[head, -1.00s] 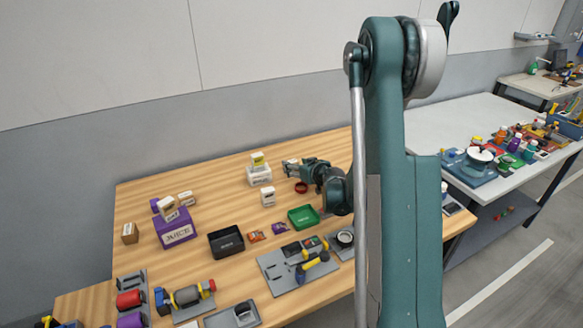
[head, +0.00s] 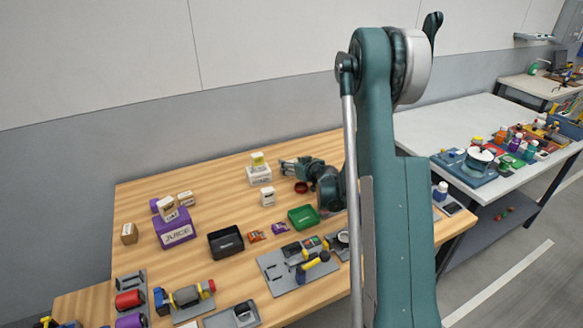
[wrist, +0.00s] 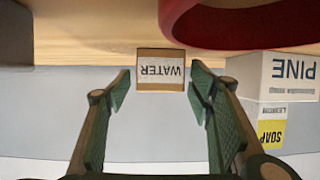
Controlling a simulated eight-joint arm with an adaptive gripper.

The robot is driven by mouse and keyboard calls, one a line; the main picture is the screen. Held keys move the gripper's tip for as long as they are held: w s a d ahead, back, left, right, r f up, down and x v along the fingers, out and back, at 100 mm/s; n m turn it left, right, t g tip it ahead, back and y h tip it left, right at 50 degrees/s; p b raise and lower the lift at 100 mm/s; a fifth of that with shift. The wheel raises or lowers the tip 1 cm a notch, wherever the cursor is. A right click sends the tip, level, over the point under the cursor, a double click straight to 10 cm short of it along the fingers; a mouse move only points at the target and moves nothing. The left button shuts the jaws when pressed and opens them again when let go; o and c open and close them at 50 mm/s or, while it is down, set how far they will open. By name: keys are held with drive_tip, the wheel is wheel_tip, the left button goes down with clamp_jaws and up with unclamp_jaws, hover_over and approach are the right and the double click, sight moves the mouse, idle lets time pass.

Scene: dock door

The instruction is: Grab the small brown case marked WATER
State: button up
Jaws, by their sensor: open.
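The small brown case marked WATER (wrist: 160,70) shows in the wrist view, upside down, with a white label. It stands on the wooden table and appears between my fingertips, farther out. My gripper (wrist: 160,92) is open, with nothing between its fingers. In the head view my gripper (head: 283,166) is low over the back of the table, pointing left. I cannot make out the WATER case there. A small brown case (head: 129,234) stands at the table's left end; its marking is unreadable.
A white PINE box (wrist: 290,78) with a yellow-labelled SOAP box (wrist: 273,128) on it stands close beside the line to the case. A red ring-like dish (wrist: 185,30) is very near. A purple JUICE box (head: 177,233), black tray (head: 226,243) and green tray (head: 303,217) stand farther forward.

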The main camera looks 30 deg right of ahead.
drive_tip(key=c, duration=1)
drive_tip(key=shift+r+p, duration=0.9)
drive_tip(key=shift+r, duration=4.1)
